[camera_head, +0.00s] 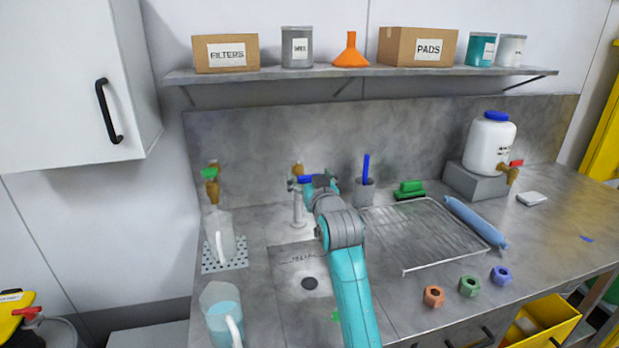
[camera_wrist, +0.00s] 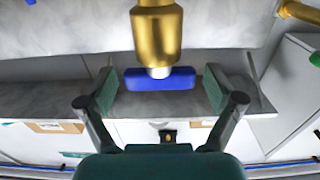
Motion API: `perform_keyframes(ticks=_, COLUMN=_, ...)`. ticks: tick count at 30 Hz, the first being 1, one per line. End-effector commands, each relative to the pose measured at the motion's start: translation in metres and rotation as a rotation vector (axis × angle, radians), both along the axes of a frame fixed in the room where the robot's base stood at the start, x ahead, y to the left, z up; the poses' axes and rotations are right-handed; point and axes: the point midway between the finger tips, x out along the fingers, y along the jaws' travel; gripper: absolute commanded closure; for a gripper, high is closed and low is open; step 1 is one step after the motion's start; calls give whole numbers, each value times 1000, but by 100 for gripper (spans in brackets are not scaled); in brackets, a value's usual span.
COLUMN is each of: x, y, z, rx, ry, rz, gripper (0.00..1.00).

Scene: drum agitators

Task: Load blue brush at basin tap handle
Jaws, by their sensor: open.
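The basin tap's blue handle (camera_head: 305,180) shows beside the end of my arm in the head view. In the wrist view, the blue handle (camera_wrist: 160,79) lies across under a brass tap body (camera_wrist: 157,30). My gripper (camera_wrist: 160,90) is open, with one dark green finger on each side of the handle and a visible gap at both ends. In the head view my gripper (camera_head: 322,184) is partly hidden by its own wrist. A blue upright stick, likely the blue brush (camera_head: 366,167), stands in a grey cup (camera_head: 364,189) right of my gripper.
A wire rack (camera_head: 425,232) and a green brush (camera_head: 410,188) lie to the right, with a light blue roll (camera_head: 475,222). A green-handled tap (camera_head: 211,182) and jugs (camera_head: 222,315) stand left. A shelf (camera_head: 350,72) with boxes hangs above.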

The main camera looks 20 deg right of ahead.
Motion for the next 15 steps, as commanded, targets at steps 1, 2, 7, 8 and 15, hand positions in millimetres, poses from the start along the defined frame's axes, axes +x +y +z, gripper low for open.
perform_keyframes(ticks=1, x=0, y=0, z=0, rx=0, ry=0, rz=0, gripper=8)
perform_keyframes(ticks=2, x=0, y=0, z=0, rx=0, ry=0, rz=0, gripper=8)
perform_keyframes(ticks=7, x=0, y=0, z=0, rx=0, ry=0, rz=0, gripper=31)
perform_keyframes(ticks=8, x=0, y=0, z=0, rx=0, ry=0, rz=0, gripper=38)
perform_keyframes(ticks=15, x=0, y=0, z=0, rx=0, ry=0, rz=1, gripper=69)
